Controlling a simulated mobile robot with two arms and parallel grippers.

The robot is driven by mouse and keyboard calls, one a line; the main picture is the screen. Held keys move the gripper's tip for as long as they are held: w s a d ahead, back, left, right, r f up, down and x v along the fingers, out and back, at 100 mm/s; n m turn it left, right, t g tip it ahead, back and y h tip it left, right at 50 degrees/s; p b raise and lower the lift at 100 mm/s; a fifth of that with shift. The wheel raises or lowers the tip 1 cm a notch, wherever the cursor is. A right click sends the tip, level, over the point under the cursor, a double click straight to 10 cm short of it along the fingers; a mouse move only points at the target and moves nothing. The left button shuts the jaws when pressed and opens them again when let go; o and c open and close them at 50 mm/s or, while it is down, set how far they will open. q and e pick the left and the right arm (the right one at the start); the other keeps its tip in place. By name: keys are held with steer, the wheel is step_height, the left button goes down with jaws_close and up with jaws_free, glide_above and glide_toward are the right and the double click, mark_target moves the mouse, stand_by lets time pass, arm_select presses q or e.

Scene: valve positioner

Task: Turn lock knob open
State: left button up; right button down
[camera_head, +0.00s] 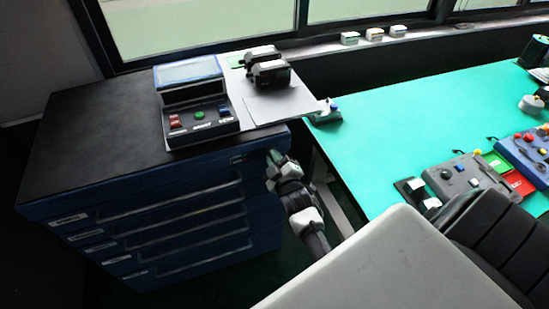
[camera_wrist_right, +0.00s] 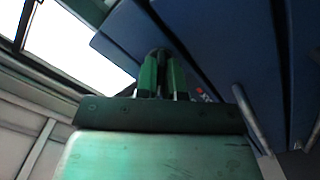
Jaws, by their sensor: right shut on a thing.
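A blue drawer cabinet (camera_head: 190,215) with a black top stands at the left, and its blue front also fills the upper right of the right wrist view (camera_wrist_right: 225,45). My right gripper (camera_head: 274,157) is at the upper right corner of the cabinet front. In the right wrist view, its green fingers (camera_wrist_right: 162,76) are closed around a small dark round knob (camera_wrist_right: 160,54) on the blue front. The knob's turn angle cannot be made out. In the head view the gripper hides the knob. My left gripper is not in view.
A control box (camera_head: 198,115) with red and green buttons stands on the cabinet top. A grey plate (camera_head: 285,103) there carries black devices (camera_head: 268,70) and overhangs to the right. A green-topped table (camera_head: 400,120) lies right, with control boxes (camera_head: 465,178). Drawer handles (camera_wrist_right: 252,118) project nearby.

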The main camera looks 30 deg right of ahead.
steer(key=c, duration=1.2)
jaws_free()
steer(key=shift+c, duration=0.2)
steer(key=b+v, duration=0.1)
steer(key=v, duration=0.9)
steer(key=shift+s+b, duration=0.35)
steer(key=shift+s, duration=0.05)
steer(key=shift+f, duration=0.1)
